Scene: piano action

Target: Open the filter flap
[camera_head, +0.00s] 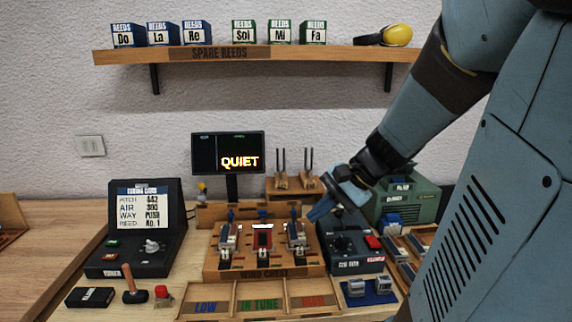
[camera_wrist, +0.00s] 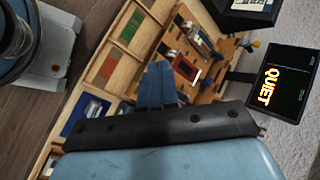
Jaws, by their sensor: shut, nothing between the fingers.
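My gripper (camera_head: 320,210) is shut and empty, with its blue fingers pointing down and left above the dark control box (camera_head: 350,245). In the wrist view the shut fingers (camera_wrist: 158,85) show over the wooden chest. A green machine (camera_head: 425,203) stands at the right, behind and right of my gripper, partly hidden by my arm. It carries a small label on its upper part that is too small to read. A filter flap cannot be clearly told apart on it, nor whether one is open or shut.
The wooden chest (camera_head: 264,270) with several reed blocks stands in the middle. A monitor (camera_head: 228,153) reading QUIET is behind it. A dark card console (camera_head: 143,230) stands left. A blue mat (camera_head: 369,298) with metal parts lies front right. A shelf (camera_head: 250,55) hangs above.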

